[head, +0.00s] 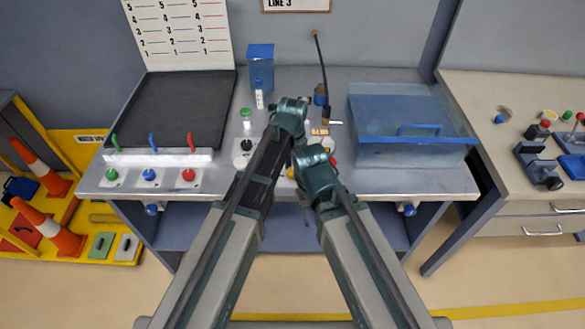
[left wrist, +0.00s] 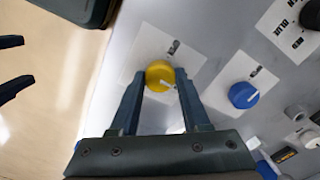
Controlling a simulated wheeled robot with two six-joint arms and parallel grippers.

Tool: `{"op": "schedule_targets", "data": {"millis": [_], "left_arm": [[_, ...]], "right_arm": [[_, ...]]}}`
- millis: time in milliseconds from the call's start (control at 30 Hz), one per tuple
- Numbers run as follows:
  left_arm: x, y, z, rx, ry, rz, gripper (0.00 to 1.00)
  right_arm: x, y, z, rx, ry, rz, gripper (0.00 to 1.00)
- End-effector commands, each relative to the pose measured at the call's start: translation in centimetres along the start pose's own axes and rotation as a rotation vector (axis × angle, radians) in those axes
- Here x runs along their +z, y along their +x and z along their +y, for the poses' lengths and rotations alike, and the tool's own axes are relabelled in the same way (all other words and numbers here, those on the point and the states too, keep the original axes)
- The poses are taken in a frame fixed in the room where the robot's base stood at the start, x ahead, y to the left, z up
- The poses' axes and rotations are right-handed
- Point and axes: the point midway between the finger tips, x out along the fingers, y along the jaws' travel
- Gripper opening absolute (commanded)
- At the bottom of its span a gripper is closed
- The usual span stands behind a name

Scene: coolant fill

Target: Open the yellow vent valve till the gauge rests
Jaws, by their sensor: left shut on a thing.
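The yellow vent valve (left wrist: 159,73) is a round knob on a white label plate in the left wrist view. A white pointer mark on it points toward the lower right of that picture. My left gripper (left wrist: 161,79) has one finger on each side of the knob and is shut on it. In the head view only a sliver of the yellow knob (head: 291,173) shows beside my arms, which hide the left fingertips. My right gripper (left wrist: 26,60) shows at the left wrist view's left edge, its two dark fingers apart and empty. I cannot make out a gauge reading.
A blue knob (left wrist: 243,95) sits close by on its own plate, with a black knob (left wrist: 312,14) farther off. A small orange display (head: 320,131) lies behind my arms. A clear blue-lidded tank (head: 410,150) stands at the right of the bench.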

Motion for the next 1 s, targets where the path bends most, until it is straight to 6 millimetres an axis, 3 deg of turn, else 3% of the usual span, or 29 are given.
{"op": "schedule_targets", "data": {"millis": [100, 467, 1000], "left_arm": [[0.00, 0.00, 0.00, 0.000, 0.000, 0.000, 0.00], [0.00, 0.01, 0.00, 0.000, -0.062, 0.000, 0.00], [0.00, 0.01, 0.00, 0.000, -0.524, 0.000, 0.00]], "right_arm": [[0.00, 0.00, 0.00, 0.000, 0.000, 0.000, 0.50], [0.00, 0.01, 0.00, 0.000, 0.000, 0.000, 0.50], [0.00, 0.01, 0.00, 0.000, 0.000, 0.000, 0.50]]}}
